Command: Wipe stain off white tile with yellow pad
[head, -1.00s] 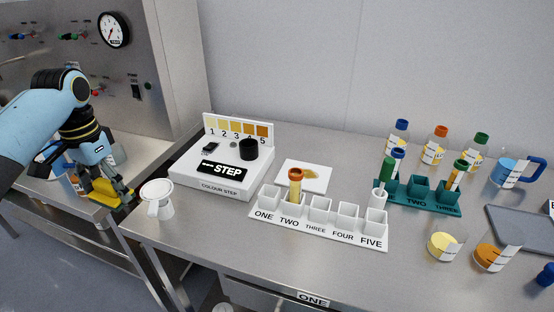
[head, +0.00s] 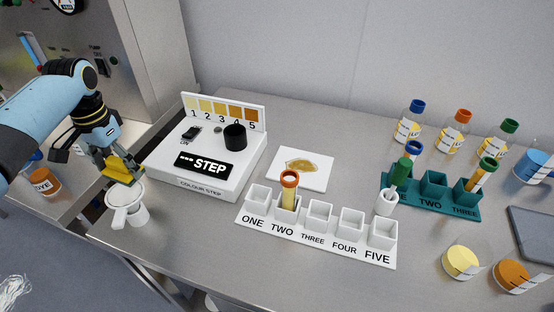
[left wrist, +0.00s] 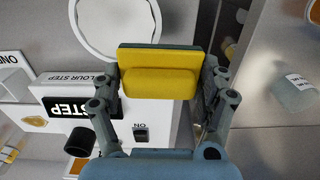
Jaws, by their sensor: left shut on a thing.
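The white tile (head: 318,181) lies flat on the steel bench behind the white rack. A yellow-brown stain (head: 301,165) is on its upper face. My left gripper (head: 121,172) is shut on the yellow pad (head: 122,168) and holds it at the bench's left end, by the white cup. The left wrist view shows the yellow pad (left wrist: 158,76) between the two fingers. The tile is to the right of the gripper, beyond the colour step box. My right gripper does not show.
The white colour step box (head: 204,178) stands between the pad and the tile. A white handled cup (head: 128,215) is just below the pad. The white rack (head: 316,241) with an orange-capped tube is in front of the tile; a green rack (head: 428,206) stands to its right.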

